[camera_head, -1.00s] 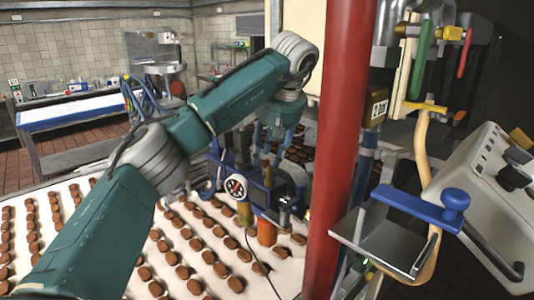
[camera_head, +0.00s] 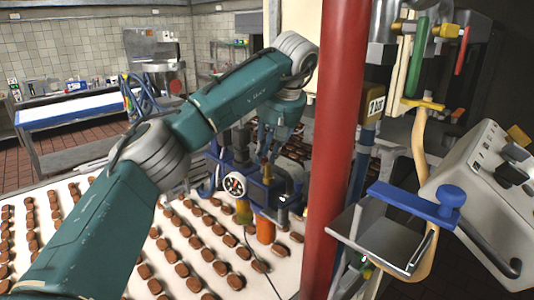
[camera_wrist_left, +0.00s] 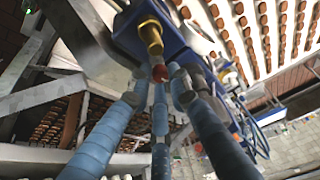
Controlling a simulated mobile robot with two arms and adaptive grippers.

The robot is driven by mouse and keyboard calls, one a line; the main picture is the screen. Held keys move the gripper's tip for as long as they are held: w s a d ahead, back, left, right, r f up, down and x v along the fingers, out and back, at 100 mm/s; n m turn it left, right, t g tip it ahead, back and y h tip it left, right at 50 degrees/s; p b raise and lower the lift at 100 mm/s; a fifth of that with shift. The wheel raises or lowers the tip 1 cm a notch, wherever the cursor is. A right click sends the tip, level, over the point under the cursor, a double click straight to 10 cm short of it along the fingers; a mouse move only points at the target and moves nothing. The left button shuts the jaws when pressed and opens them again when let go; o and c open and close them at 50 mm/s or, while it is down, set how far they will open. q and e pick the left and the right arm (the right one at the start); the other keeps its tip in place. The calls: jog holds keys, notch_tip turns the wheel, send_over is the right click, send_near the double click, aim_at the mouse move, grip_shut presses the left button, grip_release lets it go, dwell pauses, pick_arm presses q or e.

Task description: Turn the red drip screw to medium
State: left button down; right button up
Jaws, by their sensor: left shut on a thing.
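The small red screw head (camera_wrist_left: 160,73) shows in the left wrist view, between the fingertips of my left gripper (camera_wrist_left: 160,84). The blue-grey fingers are shut around it. Just above it is a brass fitting (camera_wrist_left: 151,38) on a blue block (camera_wrist_left: 128,35). In the head view my left gripper (camera_head: 270,150) points down at the blue depositor machine (camera_head: 262,195), and its fingertips and the screw are hard to make out there. The screw's setting cannot be read. My right gripper is not in view.
A round dial (camera_head: 235,186) sits on the machine's front. A white conveyor (camera_head: 110,235) with rows of brown biscuits runs beneath. A red column (camera_head: 340,130) stands close to the right of my left arm. A grey control box (camera_head: 490,190) stands at far right.

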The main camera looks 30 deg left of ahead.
pick_arm(q)
jog(key=shift+a+r, duration=0.1)
jog(key=shift+r, duration=0.05)
jog(key=c, duration=1.8)
grip_release()
jog(key=shift+o, duration=0.8)
jog(key=shift+a, duration=0.1)
jog(key=v, duration=1.2)
jog(key=shift+s, duration=0.1)
